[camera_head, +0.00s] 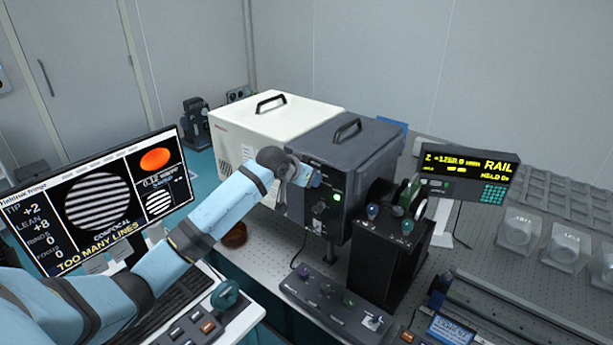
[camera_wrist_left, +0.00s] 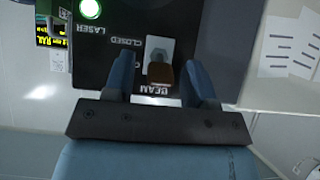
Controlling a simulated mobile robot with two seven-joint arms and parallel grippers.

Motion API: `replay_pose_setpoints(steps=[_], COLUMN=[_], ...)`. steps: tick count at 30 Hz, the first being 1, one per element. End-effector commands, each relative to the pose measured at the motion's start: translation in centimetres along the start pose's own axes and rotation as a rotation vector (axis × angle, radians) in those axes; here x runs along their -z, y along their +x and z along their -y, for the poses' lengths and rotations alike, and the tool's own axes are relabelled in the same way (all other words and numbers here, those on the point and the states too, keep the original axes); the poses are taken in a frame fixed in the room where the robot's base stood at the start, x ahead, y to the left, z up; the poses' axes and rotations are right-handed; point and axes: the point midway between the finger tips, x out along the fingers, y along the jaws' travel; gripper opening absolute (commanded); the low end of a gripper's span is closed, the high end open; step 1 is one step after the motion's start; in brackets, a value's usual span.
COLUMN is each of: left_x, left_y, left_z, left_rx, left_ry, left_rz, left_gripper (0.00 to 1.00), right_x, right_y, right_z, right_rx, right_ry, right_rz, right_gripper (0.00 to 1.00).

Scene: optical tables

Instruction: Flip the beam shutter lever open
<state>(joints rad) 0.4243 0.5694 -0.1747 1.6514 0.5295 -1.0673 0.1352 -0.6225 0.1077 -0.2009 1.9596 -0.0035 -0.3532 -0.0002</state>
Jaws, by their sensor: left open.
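The beam shutter lever (camera_wrist_left: 162,72) has a brown-orange tip and stands out from a white plate (camera_wrist_left: 160,47) on a dark panel. In the left wrist view the panel lettering is upside down: "CLOSED" beside the plate, "BEAM" below the tip. My left gripper (camera_wrist_left: 162,78) is open, with one blue finger on each side of the lever and a visible gap to each. In the head view my left gripper (camera_head: 308,176) is at the front of the dark laser box (camera_head: 350,152) and hides the lever. My right gripper is not in view.
A green lamp (camera_wrist_left: 90,9) glows on the panel; it also shows in the head view (camera_head: 337,197). A white box (camera_head: 270,120) adjoins the dark box at left. A black stand with knobs (camera_head: 385,260) is close at right. A monitor (camera_head: 100,200) stands left.

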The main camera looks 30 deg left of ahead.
Motion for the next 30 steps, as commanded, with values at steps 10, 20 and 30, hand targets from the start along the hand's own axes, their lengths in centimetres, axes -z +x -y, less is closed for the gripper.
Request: replay_pose_setpoints(steps=[10, 20, 30], left_x=[-0.2, -0.1, 0.0], left_y=[-3.8, -11.0, -13.8], left_z=[0.0, 0.0, 0.0], left_rx=[0.0, 0.001, 0.0], left_ry=[0.003, 0.003, 0.001], left_rz=[-0.002, -0.002, 0.0], left_gripper=[0.51, 0.51, 0.51], right_x=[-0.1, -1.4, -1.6], right_y=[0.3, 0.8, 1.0], right_z=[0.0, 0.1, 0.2], right_rx=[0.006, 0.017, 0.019], right_ry=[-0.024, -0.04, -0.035], right_rz=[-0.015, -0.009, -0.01], right_gripper=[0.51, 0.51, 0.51])
